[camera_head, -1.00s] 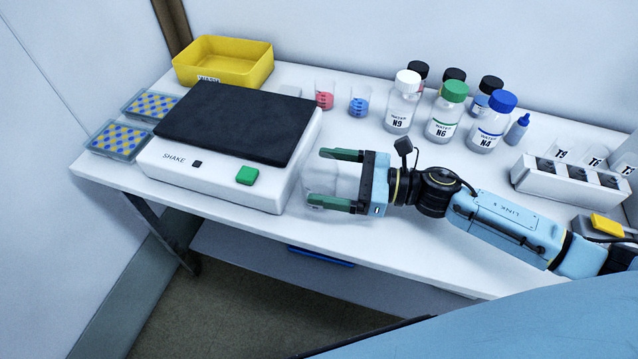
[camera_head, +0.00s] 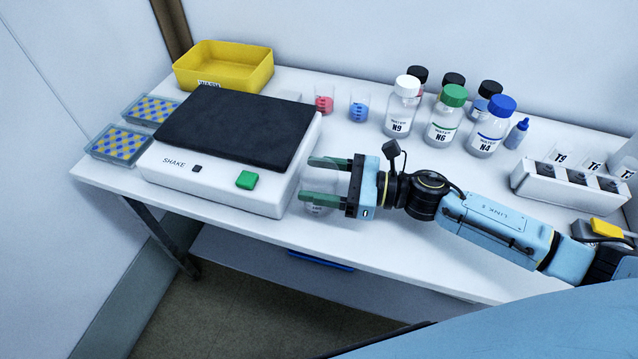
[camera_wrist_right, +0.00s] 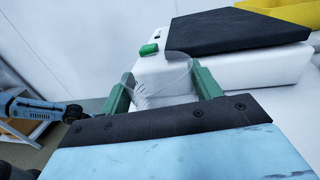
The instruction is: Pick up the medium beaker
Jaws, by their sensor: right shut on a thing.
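The medium beaker, a clear empty glass, is between the fingers of my right gripper (camera_head: 324,181). It shows faintly in the head view (camera_head: 318,209), partly hidden by the near finger. In the right wrist view the beaker (camera_wrist_right: 162,82) shows more clearly between the two green fingers of the gripper (camera_wrist_right: 160,92). The gripper is shut on its sides. It is right of the shaker, near the table's front edge. I cannot tell whether the beaker's base is clear of the table.
The white shaker (camera_head: 212,187) with a black top is close left of the fingers. Small beakers with pink (camera_head: 324,104) and blue (camera_head: 359,105) liquid stand behind. Capped bottles (camera_head: 445,117) stand back right. A yellow bin (camera_head: 225,70) is back left. Bare table lies front right.

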